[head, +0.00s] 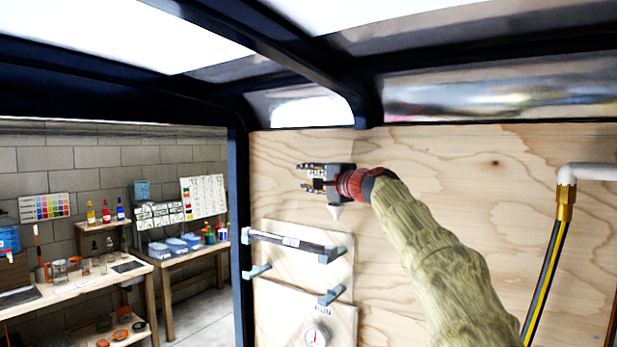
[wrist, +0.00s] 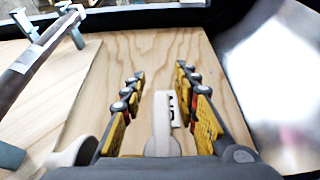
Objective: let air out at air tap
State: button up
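My gripper (head: 304,177) is in front of the plywood wall, fingers pointing left in the head view. In the wrist view my gripper (wrist: 160,73) is open, with one yellow-padded finger on each side. A white lever-like part (wrist: 163,122), apparently the air tap's handle, stands between the fingers with gaps on both sides. The AIR label (wrist: 173,108) is on the wall just beside it. A white spout (head: 334,212) shows below my gripper in the head view; the rest of the tap is hidden behind the gripper.
A dark bar (head: 290,241) rests on grey-blue hooks on a wooden panel below. A white pipe with a brass-ended hose (head: 565,203) is at the right. A dark frame post (head: 239,220) edges the wall at left.

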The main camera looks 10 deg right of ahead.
jog(key=c, duration=0.3)
jog(key=c, duration=0.4)
grip_shut()
